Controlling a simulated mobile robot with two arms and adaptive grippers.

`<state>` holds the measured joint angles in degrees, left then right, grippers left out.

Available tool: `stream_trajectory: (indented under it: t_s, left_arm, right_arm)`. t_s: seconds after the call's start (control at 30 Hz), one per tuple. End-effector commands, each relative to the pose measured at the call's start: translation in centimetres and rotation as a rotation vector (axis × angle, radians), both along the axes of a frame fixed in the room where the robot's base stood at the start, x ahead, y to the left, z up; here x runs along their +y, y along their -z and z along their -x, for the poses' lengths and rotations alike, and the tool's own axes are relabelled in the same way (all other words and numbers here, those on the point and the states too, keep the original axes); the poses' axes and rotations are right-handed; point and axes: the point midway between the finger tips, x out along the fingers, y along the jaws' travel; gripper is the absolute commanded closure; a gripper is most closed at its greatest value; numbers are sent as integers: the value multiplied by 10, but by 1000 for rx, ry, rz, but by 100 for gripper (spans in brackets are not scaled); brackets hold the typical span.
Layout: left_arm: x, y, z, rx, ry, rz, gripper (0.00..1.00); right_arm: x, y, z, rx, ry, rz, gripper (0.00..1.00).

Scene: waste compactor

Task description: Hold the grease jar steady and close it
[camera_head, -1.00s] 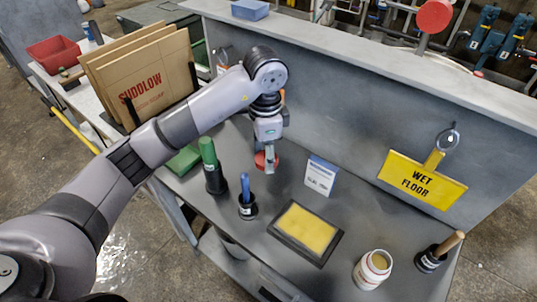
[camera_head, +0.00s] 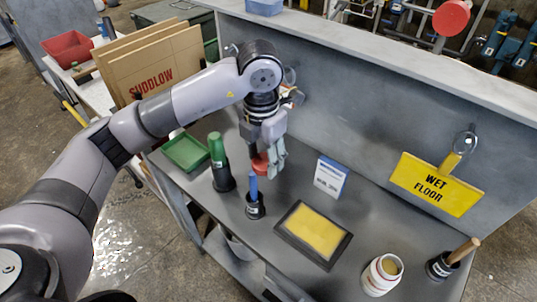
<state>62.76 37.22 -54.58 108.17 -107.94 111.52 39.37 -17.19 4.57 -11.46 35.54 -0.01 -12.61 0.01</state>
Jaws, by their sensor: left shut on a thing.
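The grease jar (camera_head: 382,274) is white with a red band. It stands upright and open near the front right of the grey bench, with yellowish grease showing inside. My left gripper (camera_head: 270,165) points down over the middle-left of the bench, well to the left of the jar. It is shut on a red round thing that looks like the jar's lid (camera_head: 260,164); the fingers partly hide it. I cannot tell how far the lid is above the bench. My right gripper is not in view.
A yellow pad in a black tray (camera_head: 313,235) lies between gripper and jar. A blue-handled tool (camera_head: 254,190), a green-handled tool (camera_head: 217,155) and a small white box (camera_head: 330,178) stand nearby. A wooden-handled brush (camera_head: 456,258) stands right of the jar.

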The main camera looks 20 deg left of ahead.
Motion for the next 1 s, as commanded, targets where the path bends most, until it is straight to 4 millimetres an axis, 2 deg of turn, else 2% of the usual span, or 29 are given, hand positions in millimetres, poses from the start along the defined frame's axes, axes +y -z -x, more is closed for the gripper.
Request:
stream_trajectory:
  t_s: [0.1,0.7,0.9,1.0]
  left_arm:
    - [3,0,7,-3,342,-15,70]
    - [17,2,45,4,2081,-59,70]
    - [20,3,57,2,2532,-56,70]
    - [21,4,60,1,2672,-54,70]
  right_arm:
    - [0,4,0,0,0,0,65]
    - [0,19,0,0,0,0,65]
    - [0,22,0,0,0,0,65]
    - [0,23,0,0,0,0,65]
